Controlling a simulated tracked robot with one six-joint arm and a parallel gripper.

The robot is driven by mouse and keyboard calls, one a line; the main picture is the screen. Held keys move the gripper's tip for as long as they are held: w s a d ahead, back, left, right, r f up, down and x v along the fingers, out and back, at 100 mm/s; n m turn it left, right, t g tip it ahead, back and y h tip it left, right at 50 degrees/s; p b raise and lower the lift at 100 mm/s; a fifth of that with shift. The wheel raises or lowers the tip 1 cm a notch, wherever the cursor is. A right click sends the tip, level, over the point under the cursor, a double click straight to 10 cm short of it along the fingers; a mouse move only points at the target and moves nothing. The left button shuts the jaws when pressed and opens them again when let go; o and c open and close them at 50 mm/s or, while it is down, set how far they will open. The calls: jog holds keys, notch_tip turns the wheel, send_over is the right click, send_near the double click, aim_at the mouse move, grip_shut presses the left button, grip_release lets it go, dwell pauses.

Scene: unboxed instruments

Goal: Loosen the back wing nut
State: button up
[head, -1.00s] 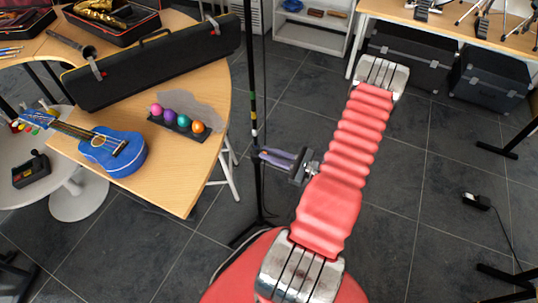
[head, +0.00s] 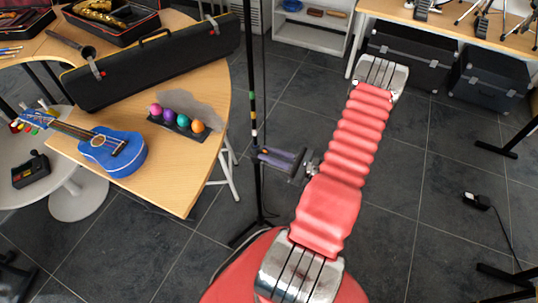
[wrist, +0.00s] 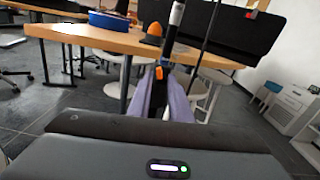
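A slim black stand pole (head: 251,70) with several coloured bands rises left of my arm in the head view. My gripper (head: 259,153) points left, its tips at the pole just below the bands. In the wrist view its two lavender fingers (wrist: 167,74) reach toward a dark fitting on the stand. A small orange part (wrist: 158,72) shows at the tips. I cannot tell for sure that it is the back wing nut, or whether the fingers are closed on it. The finger tips hide most of the fitting in the head view.
A wooden table (head: 190,180) at the left bears a blue ukulele (head: 112,150), a long black case (head: 150,65) and coloured egg-shaped things (head: 178,120). Black cases (head: 487,80) stand at the back right. Grey floor (head: 400,190) is open right of my arm.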

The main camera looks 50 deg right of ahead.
jog(key=o, duration=0.4)
jog(key=shift+d, duration=0.1)
jog(key=shift+s, duration=0.15)
jog(key=v, duration=1.3)
jog(key=shift+s, duration=0.3)
jog(key=shift+c, duration=0.5)
